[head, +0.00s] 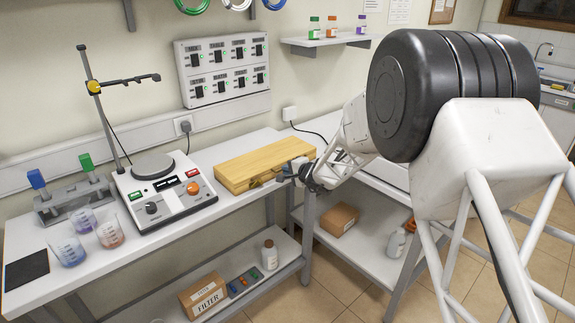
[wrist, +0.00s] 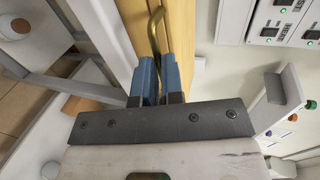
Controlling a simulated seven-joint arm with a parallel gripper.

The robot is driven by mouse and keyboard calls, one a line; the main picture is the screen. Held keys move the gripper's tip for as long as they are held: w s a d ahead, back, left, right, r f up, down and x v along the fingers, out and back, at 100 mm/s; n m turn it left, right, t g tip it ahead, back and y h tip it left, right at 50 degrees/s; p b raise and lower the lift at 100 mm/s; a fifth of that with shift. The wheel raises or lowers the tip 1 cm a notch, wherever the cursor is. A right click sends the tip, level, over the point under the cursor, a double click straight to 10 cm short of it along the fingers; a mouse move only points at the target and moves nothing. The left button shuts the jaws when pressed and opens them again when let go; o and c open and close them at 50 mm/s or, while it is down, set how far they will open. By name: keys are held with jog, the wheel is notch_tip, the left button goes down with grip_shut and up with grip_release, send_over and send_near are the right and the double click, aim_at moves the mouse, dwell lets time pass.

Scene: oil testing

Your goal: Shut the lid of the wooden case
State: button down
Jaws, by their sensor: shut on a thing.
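The wooden case (head: 258,155) lies on the bench right of the hotplate. Its lid looks flat and down in the head view; I cannot tell whether a small gap is left at the seam. My gripper (head: 287,172) is at the case's front right edge. In the wrist view, the blue fingers of my gripper (wrist: 159,82) are shut on a curved brass handle (wrist: 154,32) on the wooden case's face (wrist: 180,30). The lower end of the handle is hidden between the fingers.
The hotplate stirrer (head: 165,195) with its stand (head: 100,100) stands left of the case. Beakers (head: 109,234) are farther left. A wall box with switches (head: 222,68) is behind. A lower shelf (head: 285,252) holds a carton (head: 203,298) and a bottle (head: 269,255).

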jog(key=shift+s+d+f, duration=0.1)
jog(key=shift+s+f, duration=0.1)
jog(key=shift+f, duration=0.95)
jog(key=c, duration=1.3)
grip_release()
jog(key=shift+r, duration=0.25)
jog(key=shift+o, duration=0.3)
jog(key=shift+w+r, duration=0.1)
jog(key=shift+r, duration=0.1)
jog(key=v, duration=0.7)
jog(key=shift+s+d+r, duration=0.2)
jog(key=shift+s, duration=0.05)
